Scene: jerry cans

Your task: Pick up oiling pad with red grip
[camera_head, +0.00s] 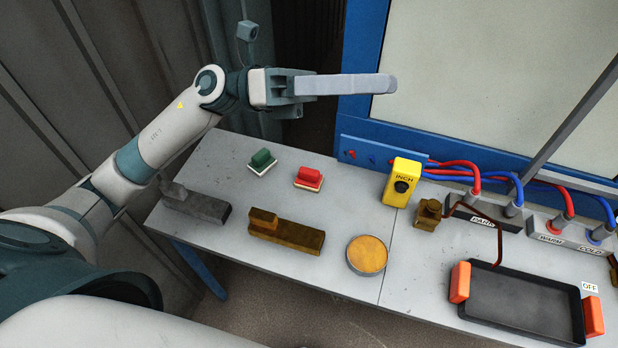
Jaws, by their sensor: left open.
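The oiling pad with the red grip (309,177) lies on the grey table, its red handle on top of a pale base. A similar pad with a green grip (262,161) lies just to its left. My left gripper (388,84) is raised above the back of the table, pointing right, in front of the blue-framed panel. It is open and empty, seen from the side so its fingers overlap. It is apart from both pads, above and to the right of the red one. My right gripper is not in view.
A grey block (196,204), a brown block (286,232) and a round tin (367,254) stand in front. The grey table (330,208) is clear around the red pad.

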